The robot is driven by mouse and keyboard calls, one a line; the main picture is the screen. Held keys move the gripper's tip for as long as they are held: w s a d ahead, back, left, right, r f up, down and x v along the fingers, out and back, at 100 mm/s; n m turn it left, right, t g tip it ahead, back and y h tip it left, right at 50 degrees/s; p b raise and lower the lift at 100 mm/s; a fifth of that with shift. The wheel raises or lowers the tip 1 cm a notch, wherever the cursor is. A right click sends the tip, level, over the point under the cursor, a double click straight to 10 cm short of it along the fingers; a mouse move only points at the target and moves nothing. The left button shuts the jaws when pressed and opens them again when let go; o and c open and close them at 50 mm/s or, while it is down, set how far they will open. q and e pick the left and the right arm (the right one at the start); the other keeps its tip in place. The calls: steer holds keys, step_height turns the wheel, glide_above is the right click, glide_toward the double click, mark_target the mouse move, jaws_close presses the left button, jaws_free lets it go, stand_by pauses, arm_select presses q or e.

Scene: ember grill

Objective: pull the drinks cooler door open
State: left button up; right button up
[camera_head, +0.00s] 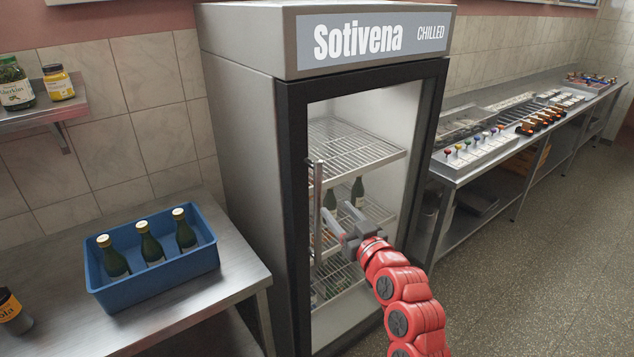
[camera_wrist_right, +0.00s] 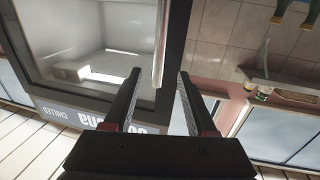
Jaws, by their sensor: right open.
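The drinks cooler (camera_head: 245,150) stands in the middle of the head view under a "Sotivena CHILLED" sign. Its glass door, with a black frame (camera_head: 293,180), looks shut against the body. A vertical metal handle bar (camera_head: 317,185) runs along the door's left side. My right gripper (camera_head: 338,214) is open in front of the door, close to the handle. In the right wrist view, turned upside down, the handle bar (camera_wrist_right: 162,35) ends between the two open fingertips (camera_wrist_right: 159,76); I see no contact. My left gripper is not in view.
A blue crate (camera_head: 165,276) with three green bottles stands on a steel counter (camera_head: 190,315) at left. A wall shelf (camera_head: 42,115) holds jars. A steel counter (camera_head: 455,180) with trays and skewers runs along the right. The floor (camera_head: 530,270) at right is clear.

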mark_target(320, 188)
steer(key=p+x, duration=0.3)
steer(key=x, duration=0.7)
steer(key=shift+w+a, duration=0.15)
steer(key=shift+w, duration=0.15)
steer(key=shift+w+a+p, duration=0.2)
steer(key=shift+w+p, duration=0.1)
steer(key=shift+w, duration=0.2)
jaws_close()
steer(key=shift+f, duration=0.1)
stand_by(0.5)
